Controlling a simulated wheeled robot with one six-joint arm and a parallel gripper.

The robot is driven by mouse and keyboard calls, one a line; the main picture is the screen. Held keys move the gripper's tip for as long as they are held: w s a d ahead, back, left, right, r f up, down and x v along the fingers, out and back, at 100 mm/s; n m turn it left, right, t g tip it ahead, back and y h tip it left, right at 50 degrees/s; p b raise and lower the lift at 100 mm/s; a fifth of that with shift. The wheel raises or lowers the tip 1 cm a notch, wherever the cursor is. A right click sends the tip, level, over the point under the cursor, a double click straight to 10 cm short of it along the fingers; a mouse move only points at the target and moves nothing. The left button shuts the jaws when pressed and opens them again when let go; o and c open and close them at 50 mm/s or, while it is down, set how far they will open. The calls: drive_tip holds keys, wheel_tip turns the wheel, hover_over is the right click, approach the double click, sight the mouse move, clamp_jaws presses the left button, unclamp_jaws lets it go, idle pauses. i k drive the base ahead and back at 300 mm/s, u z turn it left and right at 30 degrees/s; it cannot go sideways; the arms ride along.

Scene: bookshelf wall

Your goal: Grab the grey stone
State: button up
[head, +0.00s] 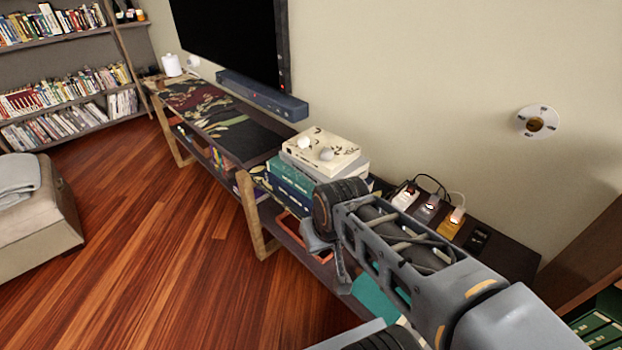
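Two small pale, rounded, stone-like objects lie on a cream book (322,165) on top of a stack of books. The right one (326,154) sits slightly closer to my arm. Both look whitish to light grey, and I cannot tell for sure which is the grey stone. My arm reaches in from the lower right, with its far joint just in front of the stack. Grey parts hang below that joint, but I cannot make out the fingertips or anything held. Neither pale object is touched by my arm.
The stack stands on a long low console (268,140) against the wall, below a television (232,35) and soundbar (262,94). Chargers and cables (430,208) lie right of the stack. An ottoman (38,222) stands left. The wooden floor (165,250) between is clear.

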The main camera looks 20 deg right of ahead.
sight(327, 154)
drive_tip(key=u, duration=0.55)
drive_tip(key=i, duration=1.1)
drive_tip(key=z, duration=0.35)
drive_tip(key=k, duration=0.15)
drive_tip(key=u, duration=0.55)
